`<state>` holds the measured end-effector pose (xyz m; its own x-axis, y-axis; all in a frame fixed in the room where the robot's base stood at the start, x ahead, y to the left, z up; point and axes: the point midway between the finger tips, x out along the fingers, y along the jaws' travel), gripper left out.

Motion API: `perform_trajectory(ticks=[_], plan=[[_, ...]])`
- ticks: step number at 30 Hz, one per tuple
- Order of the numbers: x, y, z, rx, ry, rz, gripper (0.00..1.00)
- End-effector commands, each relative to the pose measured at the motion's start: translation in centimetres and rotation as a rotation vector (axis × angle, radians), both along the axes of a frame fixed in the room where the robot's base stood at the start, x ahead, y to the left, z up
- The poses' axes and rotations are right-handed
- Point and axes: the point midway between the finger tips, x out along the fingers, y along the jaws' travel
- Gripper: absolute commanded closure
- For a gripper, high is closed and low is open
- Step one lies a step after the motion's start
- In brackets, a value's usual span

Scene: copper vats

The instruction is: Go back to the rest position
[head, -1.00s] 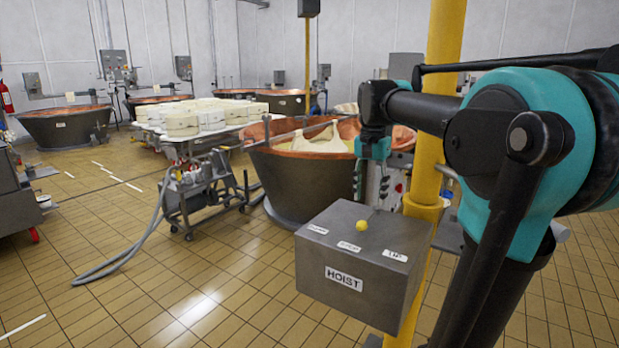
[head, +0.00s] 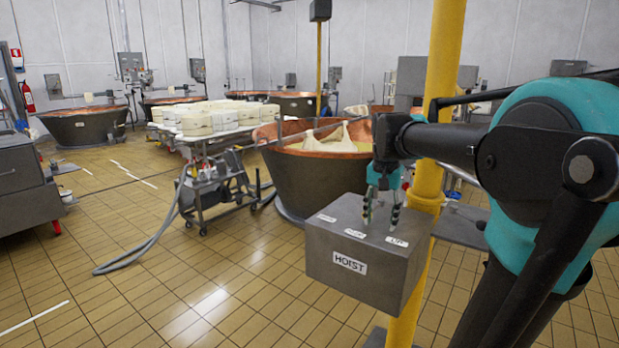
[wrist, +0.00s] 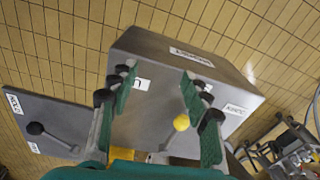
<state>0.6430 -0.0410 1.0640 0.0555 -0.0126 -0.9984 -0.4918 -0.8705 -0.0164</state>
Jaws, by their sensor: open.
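My gripper (head: 380,224) is open and points down over the top of the grey box marked HOIST (head: 330,265). In the wrist view my gripper (wrist: 158,85) has its two green fingers spread apart above the box's top face (wrist: 225,85). A small yellow knob (wrist: 181,122) on that face shows near the right finger, and nothing is held. In the head view the fingers hide the knob. I cannot tell whether the fingertips touch the box.
A yellow post (head: 428,150) stands right beside the box. A grey panel with a black lever (wrist: 50,130) lies to the left in the wrist view. A copper vat (head: 310,185) and a cart (head: 215,190) with a hose stand behind. The tiled floor at left is open.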

Motion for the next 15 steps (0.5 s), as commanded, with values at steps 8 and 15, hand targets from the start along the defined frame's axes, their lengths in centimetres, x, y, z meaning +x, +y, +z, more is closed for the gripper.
perform_trajectory(ticks=[8, 15], plan=[[-3.0, -0.1, -7.5, -0.010, -0.087, 0.141, 0.52], [-9.6, -0.1, -17.5, -0.048, -0.214, 0.352, 0.52]])
